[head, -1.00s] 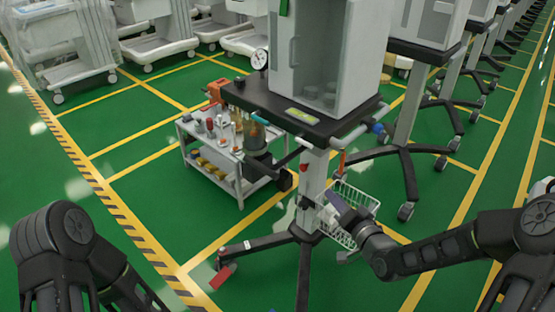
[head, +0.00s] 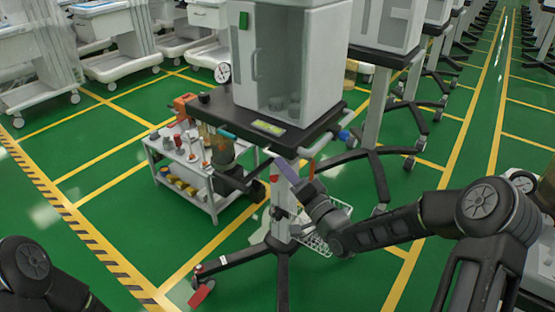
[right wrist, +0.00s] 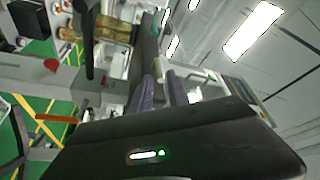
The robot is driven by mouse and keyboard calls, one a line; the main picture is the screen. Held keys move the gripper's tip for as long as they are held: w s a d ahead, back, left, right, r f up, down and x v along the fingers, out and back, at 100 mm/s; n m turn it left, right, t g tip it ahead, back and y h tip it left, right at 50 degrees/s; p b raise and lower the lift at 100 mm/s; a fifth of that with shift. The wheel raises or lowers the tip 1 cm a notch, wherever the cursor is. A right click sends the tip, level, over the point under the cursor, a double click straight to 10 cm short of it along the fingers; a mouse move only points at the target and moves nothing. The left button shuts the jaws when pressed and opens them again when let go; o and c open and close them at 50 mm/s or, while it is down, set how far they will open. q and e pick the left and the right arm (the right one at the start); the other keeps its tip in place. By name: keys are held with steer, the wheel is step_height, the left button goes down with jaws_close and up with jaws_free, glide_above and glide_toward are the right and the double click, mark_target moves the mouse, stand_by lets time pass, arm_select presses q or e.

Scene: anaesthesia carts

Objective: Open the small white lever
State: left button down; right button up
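The cart (head: 275,120) with a dark top and a grey-white cabinet stands in the middle of the head view. A small pale piece (head: 269,153) shows under the front edge of its top; it may be the white lever, but it is too small to be sure. My right gripper (head: 285,169) is raised just below that edge, close to this piece, in front of the column. In the right wrist view its two purple-grey fingers (right wrist: 161,93) stand apart with a gap between them, and I see nothing held. My left gripper is out of view.
A wire basket (head: 318,238) hangs on the cart's column below my right forearm. A pressure gauge (head: 222,73) and a canister (head: 222,152) sit on the cart's left side. A white side table (head: 203,188) with small items stands behind. Green floor at left is free.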

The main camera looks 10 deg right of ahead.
steer(key=shift+x, duration=1.75)
steer(key=shift+c, duration=0.2)
jaws_close()
